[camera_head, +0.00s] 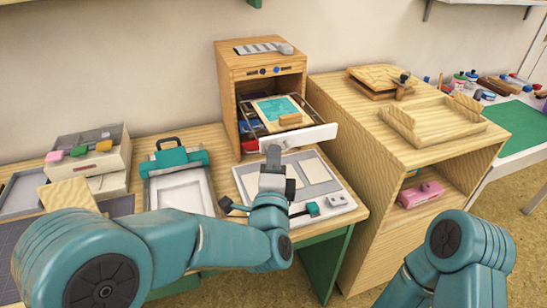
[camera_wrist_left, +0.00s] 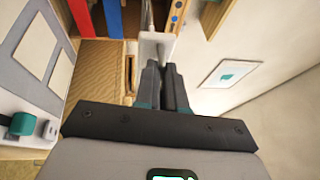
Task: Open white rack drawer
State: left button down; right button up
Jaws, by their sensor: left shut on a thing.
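The white rack drawer (camera_head: 315,136) sits pulled out of the wooden rack (camera_head: 262,66), its front panel well forward of the opening. It holds a wooden piece with a teal sheet (camera_head: 277,107) and a small wooden block (camera_head: 290,119). My left gripper (camera_head: 273,158) is at the left end of the drawer front, shut on it. In the left wrist view the white drawer front (camera_wrist_left: 155,46) runs down to the closed fingers (camera_wrist_left: 165,85). The exact grip spot is partly hidden by the fingers. My right arm shows at lower right, its gripper out of view.
A light board with grey panels (camera_head: 318,172) lies on the table below the drawer. A teal clipboard-like press (camera_head: 178,162) and a box with coloured stamps (camera_head: 97,158) stand left. A wooden cabinet (camera_head: 405,155) stands close on the right.

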pick_arm(q)
jog(key=c, duration=1.3)
grip_release()
jog(key=shift+r, duration=0.15)
jog(key=shift+o, duration=0.2)
jog(key=shift+s, duration=0.1)
jog(key=s+a+f+b, duration=0.1)
jog(key=s+f, duration=0.1)
jog(key=s, duration=1.4)
jog(key=shift+a+f, duration=0.15)
jog(key=shift+f, duration=0.15)
